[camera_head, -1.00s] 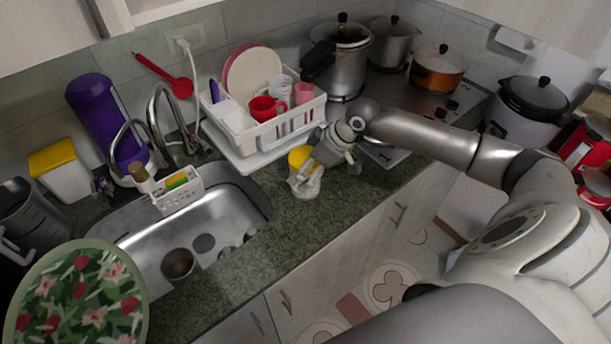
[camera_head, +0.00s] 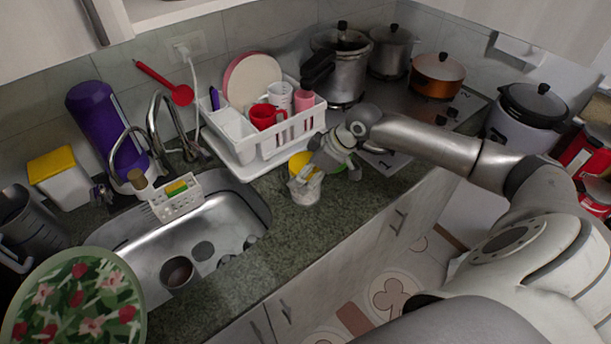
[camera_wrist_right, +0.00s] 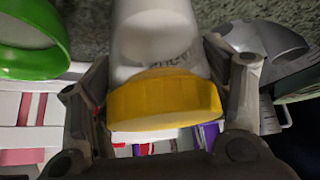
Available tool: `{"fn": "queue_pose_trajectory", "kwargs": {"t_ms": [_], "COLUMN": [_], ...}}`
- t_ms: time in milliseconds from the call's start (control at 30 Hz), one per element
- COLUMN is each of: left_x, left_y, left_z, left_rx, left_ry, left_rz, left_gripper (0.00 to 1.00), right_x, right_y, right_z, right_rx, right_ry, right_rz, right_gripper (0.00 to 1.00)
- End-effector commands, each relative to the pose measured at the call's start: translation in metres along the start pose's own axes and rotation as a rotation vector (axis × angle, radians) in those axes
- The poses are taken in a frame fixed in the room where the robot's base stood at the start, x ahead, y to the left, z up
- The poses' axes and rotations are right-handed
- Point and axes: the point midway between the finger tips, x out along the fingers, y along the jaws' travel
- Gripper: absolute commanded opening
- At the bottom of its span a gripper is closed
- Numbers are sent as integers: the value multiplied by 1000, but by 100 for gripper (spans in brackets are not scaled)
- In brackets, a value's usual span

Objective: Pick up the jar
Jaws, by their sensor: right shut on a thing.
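The jar has a yellow lid (camera_head: 300,161) and a pale body (camera_head: 306,192). It stands upright on the counter beside the sink, or very close above it; I cannot tell which. My right gripper (camera_head: 308,172) is shut on the jar. In the right wrist view, the jar's white body (camera_wrist_right: 155,40) and yellow lid (camera_wrist_right: 165,100) lie between the two fingers. The fingers partly hide the jar in the head view. My left gripper is not in view.
A green-lidded container (camera_wrist_right: 35,40) is close beside the jar. The white dish rack (camera_head: 262,148) with cups and a plate stands behind. The steel sink (camera_head: 225,215) is to the left. Pots and a stove (camera_head: 455,108) are to the right. The counter's front edge is near.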

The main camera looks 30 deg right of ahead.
Motion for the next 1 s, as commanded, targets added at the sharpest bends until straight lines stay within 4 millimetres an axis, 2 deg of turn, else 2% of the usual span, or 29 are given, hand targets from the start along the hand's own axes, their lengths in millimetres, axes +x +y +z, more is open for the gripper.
{"fn": "queue_pose_trajectory", "kwargs": {"t_ms": [200,267,600,1000], "left_x": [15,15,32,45], "left_y": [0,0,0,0], "left_z": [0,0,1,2], "left_rx": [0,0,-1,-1], "left_ry": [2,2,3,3], "left_rz": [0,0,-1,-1], "left_gripper": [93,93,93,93], "right_x": [-20,-29,-93,-125], "right_y": [2,-1,-26,-47], "right_z": [-15,-13,-9,8], "right_rx": [-4,-3,-5,-6], "right_ry": [8,4,-1,-3], "right_rz": [6,5,7,4], "right_gripper": [27,27,27,27]}}
